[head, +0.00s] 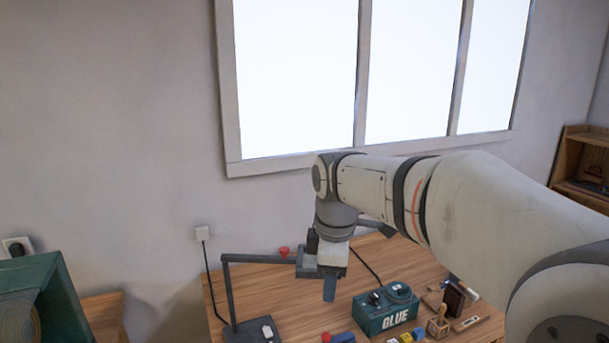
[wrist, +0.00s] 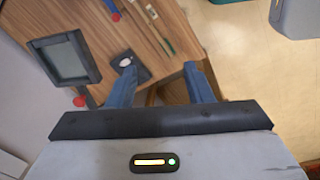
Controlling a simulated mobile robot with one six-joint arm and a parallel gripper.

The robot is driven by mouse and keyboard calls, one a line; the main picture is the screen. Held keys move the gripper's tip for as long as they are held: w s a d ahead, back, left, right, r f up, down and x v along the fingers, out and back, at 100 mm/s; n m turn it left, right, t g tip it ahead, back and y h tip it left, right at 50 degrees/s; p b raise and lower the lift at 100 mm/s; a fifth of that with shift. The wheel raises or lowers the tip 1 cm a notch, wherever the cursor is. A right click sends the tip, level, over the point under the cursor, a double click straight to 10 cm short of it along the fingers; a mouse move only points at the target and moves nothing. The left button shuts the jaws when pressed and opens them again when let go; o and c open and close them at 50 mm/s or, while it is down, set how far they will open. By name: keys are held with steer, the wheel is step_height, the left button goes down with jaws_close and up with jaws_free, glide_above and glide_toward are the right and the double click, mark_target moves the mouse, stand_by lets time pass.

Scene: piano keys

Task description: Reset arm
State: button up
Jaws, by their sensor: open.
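My gripper (head: 329,288) hangs downward at the end of my arm over the wooden desk, beside the dark head of the desk lamp. In the head view its blue fingers overlap, so the gap between them is hidden. In the wrist view my gripper (wrist: 160,85) shows two blue fingers standing well apart, with nothing held between them. The wooden desk (head: 300,302) lies below, and it also shows in the wrist view (wrist: 145,42).
A dark lamp (head: 228,290) stands at the desk's left, its head close to my gripper. A green glue box (head: 374,322) and small wooden items, including a stamp (head: 438,325), lie to the right. Behind is a wall with a window (head: 295,80). Floor (wrist: 235,50) shows beyond the desk edge.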

steer(key=s+d+f+m+t, duration=0.1)
steer(key=s+d+f+m, duration=0.2)
steer(key=s+d+m, duration=0.2)
steer(key=s+d+f+m+t, duration=0.1)
steer(key=s+d+f+m, duration=0.3)
steer(key=s+m, duration=0.7)
steer(key=shift+s+d+f+m, duration=0.25)
steer(key=shift+d+f+m, duration=0.05)
steer(key=shift+d, duration=0.4)
